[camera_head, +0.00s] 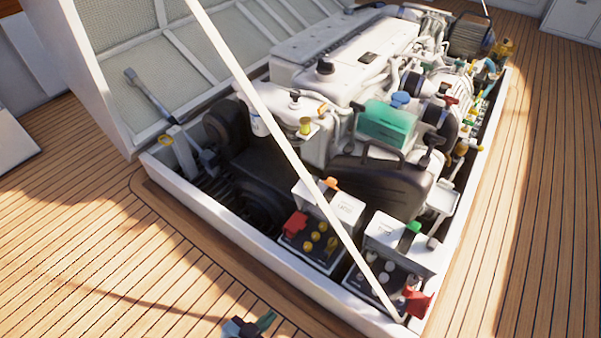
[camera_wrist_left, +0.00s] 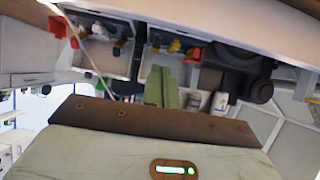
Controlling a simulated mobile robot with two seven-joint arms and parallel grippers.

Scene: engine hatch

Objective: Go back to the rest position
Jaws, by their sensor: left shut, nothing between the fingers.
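My left gripper (camera_head: 264,321) shows only at its tip, at the bottom edge of the head view. It is over the wooden deck, in front of the engine hatch and apart from it. In the left wrist view its two green fingers (camera_wrist_left: 162,88) are together, with nothing between them. The rest of my left arm is out of the head view. My right gripper is in neither view.
The open engine hatch has a white frame (camera_head: 243,257) around the engine (camera_head: 345,45). Two battery boxes (camera_head: 327,205) (camera_head: 397,238) stand at its near end. A thin white pole (camera_head: 275,115) crosses the hatch. The wooden deck (camera_head: 90,250) at left is clear.

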